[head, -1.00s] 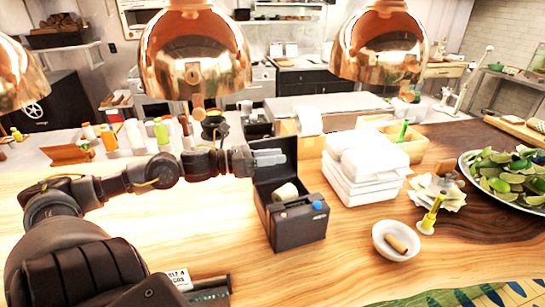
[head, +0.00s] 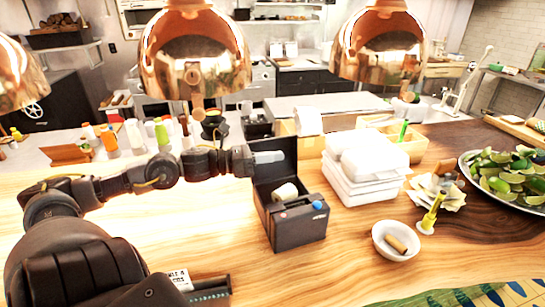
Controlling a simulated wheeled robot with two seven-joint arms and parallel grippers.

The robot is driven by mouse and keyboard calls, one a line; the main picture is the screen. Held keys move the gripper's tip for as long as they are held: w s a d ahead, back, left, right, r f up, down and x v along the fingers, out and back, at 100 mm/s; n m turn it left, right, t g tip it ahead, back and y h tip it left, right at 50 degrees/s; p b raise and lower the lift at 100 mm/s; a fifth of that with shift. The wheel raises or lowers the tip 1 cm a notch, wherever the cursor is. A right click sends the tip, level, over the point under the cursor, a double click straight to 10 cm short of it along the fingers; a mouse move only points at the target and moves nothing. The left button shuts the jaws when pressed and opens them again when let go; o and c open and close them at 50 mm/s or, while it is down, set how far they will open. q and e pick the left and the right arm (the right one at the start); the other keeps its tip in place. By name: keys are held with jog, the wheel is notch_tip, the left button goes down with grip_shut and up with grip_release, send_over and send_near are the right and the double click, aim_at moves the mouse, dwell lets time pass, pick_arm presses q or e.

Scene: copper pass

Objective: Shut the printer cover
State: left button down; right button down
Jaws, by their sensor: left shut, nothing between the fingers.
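The dark printer (head: 298,226) stands on the wooden counter near the middle of the head view, with a paper roll (head: 285,193) in its open top. Its cover (head: 277,168) stands raised at the back of the body. My left gripper (head: 268,157) is shut and empty. It points right at the upper part of the raised cover; I cannot tell whether it touches. My right gripper is not in view.
White takeout boxes (head: 362,180) are stacked right of the printer. A small white bowl (head: 388,233) and a yellow bottle (head: 431,212) stand in front of them. A plate of limes (head: 503,178) is at far right. Copper lamps (head: 195,58) hang above.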

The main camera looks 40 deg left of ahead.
pick_arm(q)
jog(key=c, duration=2.2)
grip_release()
jog(key=c, duration=1.2)
grip_release()
jog(key=p+v, duration=0.2)
jog(key=v, duration=0.2)
jog(key=f+p+v, duration=0.1)
jog(key=p+v, duration=0.2)
jog(key=v, duration=0.1)
jog(key=p+v, duration=0.2)
jog(key=v, duration=0.2)
jog(key=shift+s+d+f, duration=0.3)
jog(key=shift+s+f, duration=0.1)
jog(key=shift+s, duration=0.05)
jog(key=b+v, duration=0.3)
jog(key=v, duration=0.7)
jog(key=shift+s+a+b, duration=0.25)
jog(key=shift+a+b, duration=0.05)
jog(key=shift+b, duration=0.05)
